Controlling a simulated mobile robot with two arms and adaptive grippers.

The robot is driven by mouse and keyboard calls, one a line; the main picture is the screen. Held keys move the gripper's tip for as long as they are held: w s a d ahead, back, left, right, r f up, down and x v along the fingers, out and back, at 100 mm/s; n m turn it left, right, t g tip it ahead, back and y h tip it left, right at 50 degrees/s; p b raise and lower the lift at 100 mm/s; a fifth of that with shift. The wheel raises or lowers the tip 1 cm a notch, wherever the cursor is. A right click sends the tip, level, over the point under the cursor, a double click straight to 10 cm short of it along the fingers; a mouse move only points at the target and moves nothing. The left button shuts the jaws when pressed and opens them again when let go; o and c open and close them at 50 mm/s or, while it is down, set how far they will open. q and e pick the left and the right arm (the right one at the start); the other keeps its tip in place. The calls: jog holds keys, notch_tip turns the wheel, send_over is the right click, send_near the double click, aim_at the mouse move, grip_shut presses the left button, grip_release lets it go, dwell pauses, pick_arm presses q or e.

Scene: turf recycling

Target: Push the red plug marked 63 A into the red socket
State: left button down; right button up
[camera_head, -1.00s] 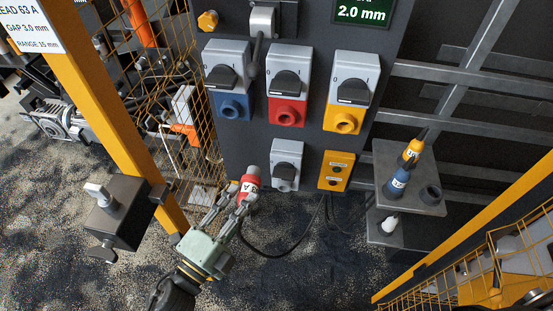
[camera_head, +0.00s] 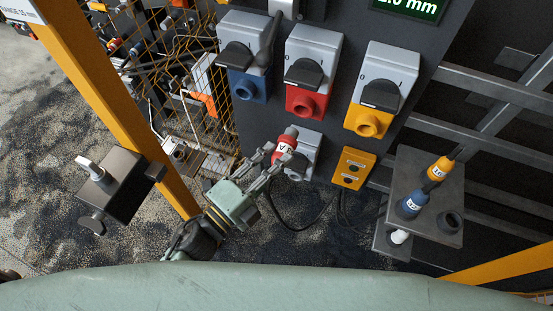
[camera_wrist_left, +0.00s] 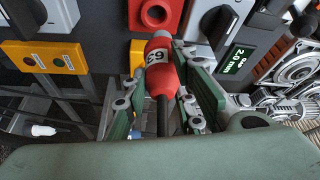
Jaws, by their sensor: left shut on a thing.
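The red plug (camera_head: 285,143), with a white marking band, is held in my left gripper (camera_head: 273,166). In the left wrist view the plug (camera_wrist_left: 160,72) lies between the two fingers, its band reading 63 and its grey tip pointing up the picture. The red socket (camera_head: 304,101) is on the panel below a black rotary switch. In the head view the plug is below the socket and apart from it. The red socket (camera_wrist_left: 155,14) also shows in the left wrist view, beyond the plug tip. My right gripper is not in view.
A blue socket (camera_head: 246,88) and a yellow socket (camera_head: 369,120) flank the red one. A bracket (camera_head: 440,225) at right holds a yellow plug (camera_head: 439,168) and a blue plug (camera_head: 412,203). A yellow post (camera_head: 110,105) with a clamp box (camera_head: 125,190) stands at left.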

aim_at(282, 148)
pick_arm(q)
jog(key=shift+r, duration=0.1)
jog(key=shift+w+p, duration=0.1)
jog(key=shift+p, duration=0.4)
jog(key=shift+r+p, duration=0.1)
jog(key=shift+p, duration=0.35)
jog(key=shift+y, duration=0.3)
jog(key=shift+w+d, duration=0.15)
jog(key=shift+w, duration=0.25)
jog(key=w, duration=0.2)
jog(key=w+d, duration=0.1)
jog(key=shift+w+f+g, duration=0.15)
jog(key=shift+f+g, duration=0.1)
jog(key=shift+g, duration=0.05)
jog(key=shift+w+d, duration=0.25)
jog(key=shift+w, duration=0.4)
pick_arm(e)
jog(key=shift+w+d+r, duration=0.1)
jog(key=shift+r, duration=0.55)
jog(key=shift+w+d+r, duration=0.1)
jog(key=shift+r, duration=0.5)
pick_arm(q)
jog(key=shift+p, duration=0.4)
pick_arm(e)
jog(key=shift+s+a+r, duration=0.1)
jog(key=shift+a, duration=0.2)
